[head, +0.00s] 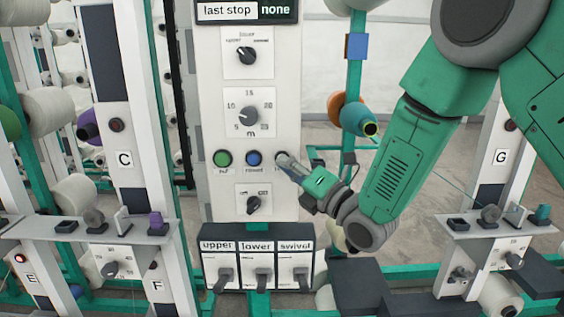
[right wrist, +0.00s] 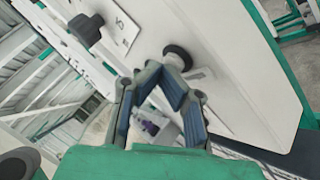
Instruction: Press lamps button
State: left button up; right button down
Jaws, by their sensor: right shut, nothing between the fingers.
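The white control panel (head: 212,80) stands in the middle of the head view. Its button row has a green button (head: 222,158) and a blue button (head: 253,158). A third button at the right end is mostly covered by my right gripper (head: 281,160), and its label is hidden. The right gripper is shut and empty, pointing at the panel. I cannot tell whether the tips touch the button. My left gripper is not in view.
A dial (head: 248,116) sits above the buttons and a selector knob (head: 253,205) below. Lower down are switches marked upper, lower and swivel (head: 264,277). Creel posts with yarn cones (head: 48,110) stand left.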

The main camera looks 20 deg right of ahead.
jog(key=shift+s+a, duration=0.45)
jog(key=shift+s, duration=0.15)
jog(key=s, duration=0.2)
jog(key=s+a+b, duration=0.1)
jog(key=s, duration=0.1)
jog(key=shift+s+a, duration=0.2)
jog(key=shift+s, duration=0.2)
dwell(0.4)
